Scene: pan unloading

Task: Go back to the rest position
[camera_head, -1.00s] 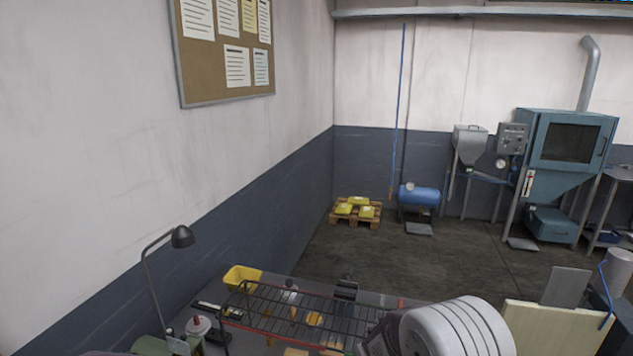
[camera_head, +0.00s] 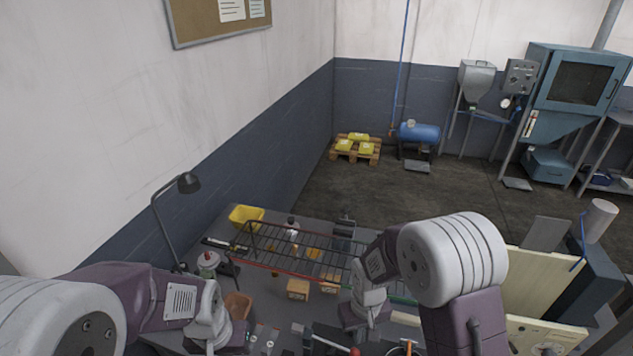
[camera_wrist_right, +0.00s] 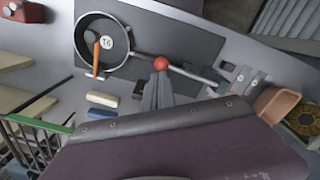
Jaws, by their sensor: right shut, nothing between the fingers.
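My right gripper (camera_wrist_right: 160,88) is shut and empty in the right wrist view, over the grey bench top. A red ball-shaped knob (camera_wrist_right: 161,63) shows just beyond its fingertips; I cannot tell whether they touch. A round dark pan (camera_wrist_right: 79,48) with a disc marked "T6" and an orange stick-like piece in it lies on a dark mat. In the head view the right gripper (camera_head: 362,320) is low over the bench, partly hidden by its arm. My left gripper (camera_head: 232,338) is at the lower left, beside a terracotta tray (camera_head: 238,303); its fingers are unclear.
A wire rack (camera_head: 290,245) stands across the bench, with small boxes (camera_head: 298,290) by it. A yellow bin (camera_head: 246,215), desk lamp (camera_head: 188,183) and bottle (camera_head: 207,262) stand left. Pale boards (camera_head: 540,290) stand right.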

